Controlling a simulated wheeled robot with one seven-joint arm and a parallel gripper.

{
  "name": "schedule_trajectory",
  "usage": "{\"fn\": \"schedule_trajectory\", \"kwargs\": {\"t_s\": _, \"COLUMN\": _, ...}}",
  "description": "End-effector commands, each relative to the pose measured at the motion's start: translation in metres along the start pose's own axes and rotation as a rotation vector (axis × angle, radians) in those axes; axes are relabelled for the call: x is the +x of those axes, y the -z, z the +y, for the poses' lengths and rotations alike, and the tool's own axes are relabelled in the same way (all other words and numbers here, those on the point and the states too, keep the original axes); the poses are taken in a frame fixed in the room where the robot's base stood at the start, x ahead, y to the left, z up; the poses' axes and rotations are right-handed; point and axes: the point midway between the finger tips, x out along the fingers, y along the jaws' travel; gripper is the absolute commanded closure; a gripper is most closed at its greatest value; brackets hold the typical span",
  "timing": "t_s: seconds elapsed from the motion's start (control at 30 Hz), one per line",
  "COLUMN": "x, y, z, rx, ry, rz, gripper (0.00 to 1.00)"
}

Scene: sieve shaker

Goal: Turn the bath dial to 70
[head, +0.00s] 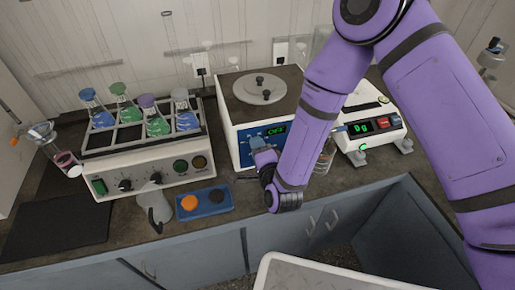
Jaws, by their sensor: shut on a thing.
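The bath (229,115) is a white box with a dark top, a round grey lid (259,88) and a blue front panel. A small green readout (275,131) is lit on that panel, too small to read surely. My gripper (261,146) is at the lower middle of the panel, shut on the bath dial. The dial itself is hidden behind the gripper, so its pointer and marks cannot be seen. My purple arm comes in from the upper right and covers the right part of the bath's front.
A shaker with flasks (150,176) stands to the left. A balance (372,143) with a green readout stands to the right, and glassware (326,158) partly shows behind my arm. A blue tray (226,193) lies in front. A dark mat (60,228) lies front left.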

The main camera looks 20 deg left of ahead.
Motion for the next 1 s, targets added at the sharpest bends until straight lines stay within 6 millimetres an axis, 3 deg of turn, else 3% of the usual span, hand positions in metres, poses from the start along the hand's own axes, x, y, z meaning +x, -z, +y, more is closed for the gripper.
{"fn": "schedule_trajectory", "kwargs": {"t_s": 0.43, "x": -0.0015, "y": -0.0011, "z": 0.0023, "rx": 0.268, "ry": 0.015, "rz": -0.023, "gripper": 0.86}}
{"fn": "schedule_trajectory", "kwargs": {"t_s": 1.0, "x": -0.0016, "y": -0.0017, "z": 0.0018, "rx": 0.325, "ry": 0.02, "rz": -0.029, "gripper": 0.86}}
